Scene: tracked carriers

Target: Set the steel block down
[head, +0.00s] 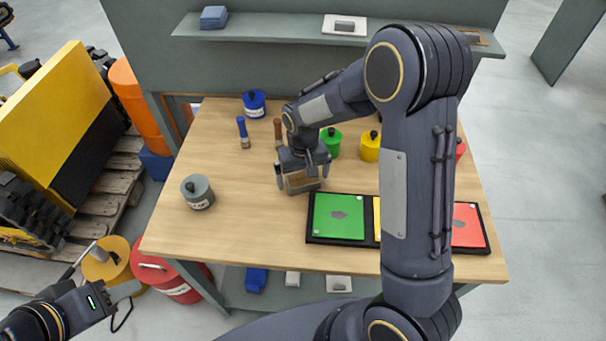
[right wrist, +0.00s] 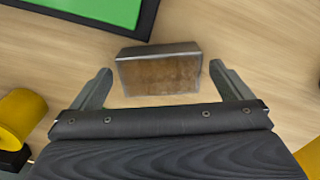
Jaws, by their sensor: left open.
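The steel block (head: 302,183), a box with a brown face and grey metal edges, is at the middle of the wooden table, left of the green panel. In the right wrist view the block (right wrist: 158,74) lies between the two fingers of my right gripper (right wrist: 162,88), with a gap on each side. That gripper (head: 303,178) is open around the block and does not touch it. The block appears to rest on the table top. My left gripper (head: 108,275) is open and empty, off the table at the lower left.
A black tray (head: 312,240) with green, yellow and red panels lies to the right. Lidded pots, including blue (head: 254,104), grey (head: 197,192) and green (head: 332,143), stand around. A shelf (head: 265,29) runs behind. The table's front left (head: 215,240) is clear.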

